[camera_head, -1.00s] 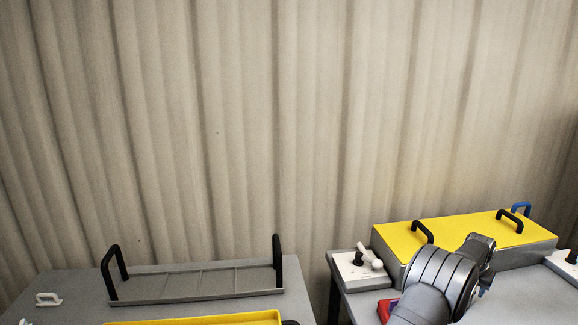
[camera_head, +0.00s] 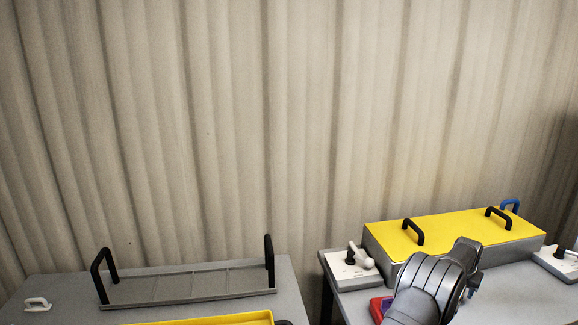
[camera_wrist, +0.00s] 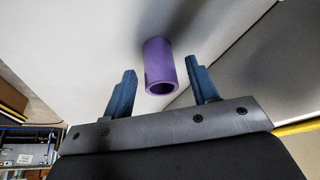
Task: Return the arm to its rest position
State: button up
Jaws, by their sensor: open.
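My gripper (camera_wrist: 163,90) shows in the wrist view with its two blue fingers apart. A purple hollow cylinder (camera_wrist: 159,62) lies beyond and between the fingertips, with its open end toward the camera. A clear gap shows between it and each finger. In the head view my arm stands at the lower right, in front of the yellow-lidded tank (camera_head: 450,236). My gripper's fingers cannot be made out in that view.
A grey rack with two black handles (camera_head: 190,285) sits on the left table (camera_head: 60,285). A yellow-edged thing (camera_head: 215,319) is cut off below it. White boxes with levers (camera_head: 347,268) flank the tank. A red and blue object (camera_head: 378,308) lies beside my arm.

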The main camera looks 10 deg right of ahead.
jog(key=shift+x, duration=0.8)
jog(key=shift+d+r, duration=0.1)
jog(key=shift+r, duration=0.05)
notch_tip(320, 180, up, 4)
jog(key=shift+f, duration=0.15)
jog(key=s+r, duration=0.7)
jog(key=s, duration=0.4)
jog(key=s+d+f+m, duration=0.1)
jog(key=s+d, duration=0.2)
jog(key=s, duration=0.3)
jog(key=s+d+m, duration=0.1)
jog(key=s+d, duration=0.3)
jog(key=s, duration=0.2)
jog(key=shift+g, duration=0.4)
jog(key=w+f, duration=0.2)
jog(key=w, duration=0.1)
jog(key=w+f, duration=0.3)
jog(key=w, duration=0.1)
jog(key=w+d+f, duration=0.1)
jog(key=w+f, duration=0.2)
jog(key=w, duration=0.1)
jog(key=shift+f, duration=0.85)
